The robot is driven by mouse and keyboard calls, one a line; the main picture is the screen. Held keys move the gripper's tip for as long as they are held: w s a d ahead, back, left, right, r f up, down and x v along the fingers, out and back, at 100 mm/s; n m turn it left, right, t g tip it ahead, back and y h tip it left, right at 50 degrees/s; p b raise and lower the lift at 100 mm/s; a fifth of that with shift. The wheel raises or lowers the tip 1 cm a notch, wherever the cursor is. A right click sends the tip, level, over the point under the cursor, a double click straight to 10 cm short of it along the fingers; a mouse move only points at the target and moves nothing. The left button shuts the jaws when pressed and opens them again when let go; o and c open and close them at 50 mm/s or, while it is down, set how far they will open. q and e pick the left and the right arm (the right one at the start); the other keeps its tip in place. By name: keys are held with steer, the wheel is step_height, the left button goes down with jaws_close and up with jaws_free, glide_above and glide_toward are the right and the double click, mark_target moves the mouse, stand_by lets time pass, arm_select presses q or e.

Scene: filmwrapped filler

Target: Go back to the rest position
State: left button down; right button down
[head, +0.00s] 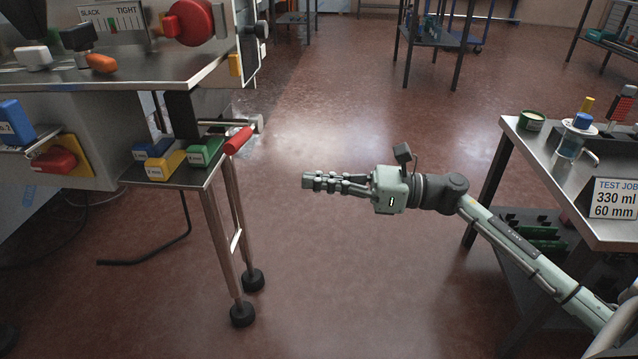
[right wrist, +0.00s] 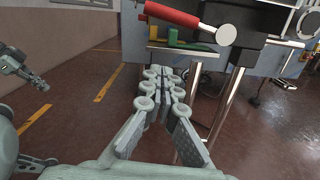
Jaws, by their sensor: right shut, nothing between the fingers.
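My right gripper (head: 322,182) reaches in from the right over open floor in the head view, between the machine and the side table. Its fingers are closed together with nothing between them, pointing left. In the right wrist view its fingertips (right wrist: 165,74) meet in front of the machine's lower stand, apart from it as far as I can tell. My left gripper is not in the head view. What looks like my left gripper (right wrist: 30,72) shows small at the left edge of the right wrist view; its fingers are too small to read.
The machine's steel table (head: 190,68) stands at left. A red-handled lever (head: 238,140) sticks out above a small shelf with blue, yellow and green blocks (head: 206,152). A steel side table (head: 560,165) with a test job sign (head: 615,198) is at right. Floor between is clear.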

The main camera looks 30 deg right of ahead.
arm_select(q)
steer(key=shift+w+d, duration=0.1)
arm_select(e)
steer(key=shift+s+d, duration=0.1)
stand_by(0.4)
